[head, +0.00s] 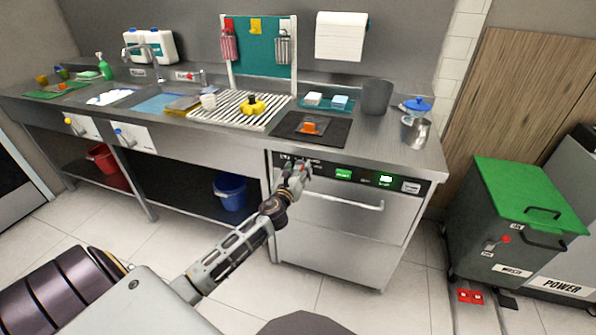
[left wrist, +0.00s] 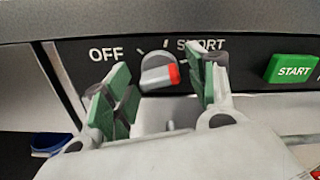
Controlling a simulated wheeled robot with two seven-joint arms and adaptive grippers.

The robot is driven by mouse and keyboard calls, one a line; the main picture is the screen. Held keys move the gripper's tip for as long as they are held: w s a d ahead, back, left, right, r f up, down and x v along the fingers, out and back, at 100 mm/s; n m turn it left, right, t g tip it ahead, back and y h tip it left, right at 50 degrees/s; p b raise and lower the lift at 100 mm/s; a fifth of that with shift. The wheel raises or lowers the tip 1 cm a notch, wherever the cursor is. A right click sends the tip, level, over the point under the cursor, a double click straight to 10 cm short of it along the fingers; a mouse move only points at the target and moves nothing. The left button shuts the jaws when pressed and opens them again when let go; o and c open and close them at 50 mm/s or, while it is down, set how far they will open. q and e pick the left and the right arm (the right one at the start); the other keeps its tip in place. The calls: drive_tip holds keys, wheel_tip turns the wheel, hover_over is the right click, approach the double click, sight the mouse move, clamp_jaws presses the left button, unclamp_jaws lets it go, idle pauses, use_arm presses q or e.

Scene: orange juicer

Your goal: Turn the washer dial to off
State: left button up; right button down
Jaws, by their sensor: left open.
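The washer dial (left wrist: 153,76) is a grey knob with a red end on the washer's black control strip. In the left wrist view its red end faces right, away from the OFF label (left wrist: 105,53) and below the partly hidden SHORT label (left wrist: 207,44). My left gripper (left wrist: 162,73) is open, its green-padded fingers on either side of the dial; I cannot tell whether they touch it. In the head view my left gripper (head: 298,168) is at the left end of the strip and covers the dial. My right gripper is not in view.
A green START button (left wrist: 293,69) is right of the dial. The washer's door handle (head: 340,202) sticks out below the strip. A blue bucket (head: 230,191) stands on the shelf to the left. A green-lidded bin (head: 525,190) stands to the right.

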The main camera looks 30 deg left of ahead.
use_arm(q)
drive_tip(key=shift+c, duration=0.5)
drive_tip(key=c, duration=0.9)
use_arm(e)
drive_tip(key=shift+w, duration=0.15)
